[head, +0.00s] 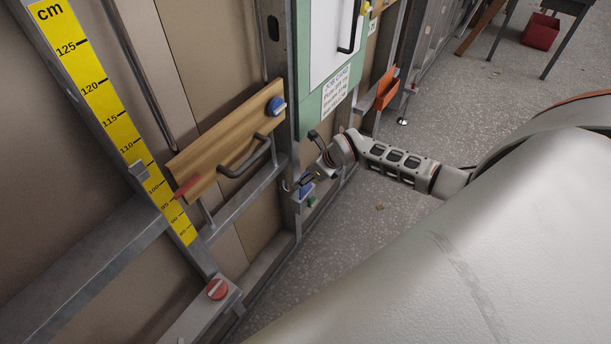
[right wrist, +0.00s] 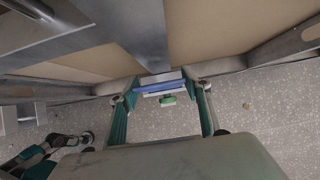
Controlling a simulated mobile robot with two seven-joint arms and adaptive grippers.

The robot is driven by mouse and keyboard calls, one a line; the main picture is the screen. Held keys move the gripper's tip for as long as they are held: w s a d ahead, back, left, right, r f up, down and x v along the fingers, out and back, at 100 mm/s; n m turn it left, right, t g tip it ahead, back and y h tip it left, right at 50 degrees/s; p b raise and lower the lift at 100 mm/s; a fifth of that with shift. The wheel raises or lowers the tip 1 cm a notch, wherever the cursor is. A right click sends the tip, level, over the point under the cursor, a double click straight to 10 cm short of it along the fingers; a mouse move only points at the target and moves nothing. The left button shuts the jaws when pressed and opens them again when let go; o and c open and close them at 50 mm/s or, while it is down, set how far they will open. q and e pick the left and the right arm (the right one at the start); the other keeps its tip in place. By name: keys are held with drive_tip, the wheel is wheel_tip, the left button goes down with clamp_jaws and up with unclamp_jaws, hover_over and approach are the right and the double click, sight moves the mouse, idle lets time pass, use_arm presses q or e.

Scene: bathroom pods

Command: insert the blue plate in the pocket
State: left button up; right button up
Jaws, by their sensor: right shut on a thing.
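The blue plate (right wrist: 160,87) is a thin flat bar between the fingertips of my right gripper (right wrist: 163,95) in the right wrist view. In the head view the blue plate (head: 306,189) is small, at the foot of the upright metal post, and my right gripper (head: 313,179) is beside it, shut on it. A pale grey block (right wrist: 158,94), perhaps the pocket, lies close to the plate. How far the plate is in it, I cannot tell. A teal and black jointed piece (right wrist: 32,160) at the lower left may be my left gripper; its jaws are unclear.
A green piece (head: 311,201) sits just below the plate. To the left are a wooden board (head: 215,150) with a dark handle and blue knob, a yellow ruler (head: 110,115), and a red knob (head: 217,289). A green panel (head: 310,105) hangs above. The speckled floor (head: 400,200) is open.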

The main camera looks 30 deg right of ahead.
drive_tip(key=shift+w+f, duration=0.1)
drive_tip(key=shift+f, duration=0.3)
drive_tip(key=o, duration=1.3)
drive_tip(key=shift+f, duration=0.1)
drive_tip(key=v, duration=1.2)
drive_tip(key=shift+a, duration=0.1)
drive_tip(key=shift+s, duration=0.25)
